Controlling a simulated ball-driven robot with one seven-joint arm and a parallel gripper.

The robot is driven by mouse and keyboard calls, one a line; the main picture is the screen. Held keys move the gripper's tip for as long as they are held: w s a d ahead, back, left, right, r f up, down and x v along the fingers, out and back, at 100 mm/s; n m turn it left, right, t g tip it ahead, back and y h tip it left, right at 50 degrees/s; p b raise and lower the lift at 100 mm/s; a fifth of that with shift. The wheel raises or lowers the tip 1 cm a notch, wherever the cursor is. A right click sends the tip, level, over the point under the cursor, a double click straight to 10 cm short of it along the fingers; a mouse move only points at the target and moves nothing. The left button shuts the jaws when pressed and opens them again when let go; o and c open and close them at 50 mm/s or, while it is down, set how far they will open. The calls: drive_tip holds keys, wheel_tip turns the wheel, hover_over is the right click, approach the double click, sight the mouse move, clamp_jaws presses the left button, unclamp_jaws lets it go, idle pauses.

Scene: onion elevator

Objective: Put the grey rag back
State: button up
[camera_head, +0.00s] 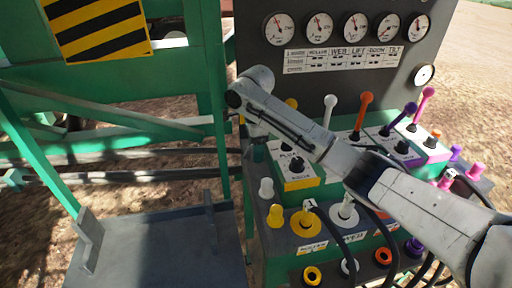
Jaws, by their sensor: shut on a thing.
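I cannot make out a grey rag anywhere in this view. My grey arm (405,203) reaches in from the lower right and crosses in front of the control panel. Its far bend (252,83) is near the panel's left edge. The arm turns down and away behind that bend. My gripper's fingers do not show, so what they hold and how close they are to anything is hidden.
The control panel (333,246) has several upright coloured levers, knobs and cables. A dark gauge board (300,85) stands behind it. Green frame bars (207,60) and a striped sign (97,27) are at left. A bare grey plate (160,255) is at lower left.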

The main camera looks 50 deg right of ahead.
drive_tip(key=shift+f, duration=0.2)
drive_tip(key=o, duration=1)
drive_tip(key=b, duration=0.2)
drive_tip(key=shift+f+b, duration=0.2)
drive_tip(key=shift+b, duration=0.15)
drive_tip(key=r+p, duration=0.1)
drive_tip(key=r, duration=0.2)
drive_tip(key=r+p, duration=0.1)
drive_tip(key=r, duration=0.3)
drive_tip(key=r+p, duration=0.2)
drive_tip(key=r, duration=0.2)
drive_tip(key=shift+d+r, duration=0.15)
drive_tip(key=shift+d, duration=0.15)
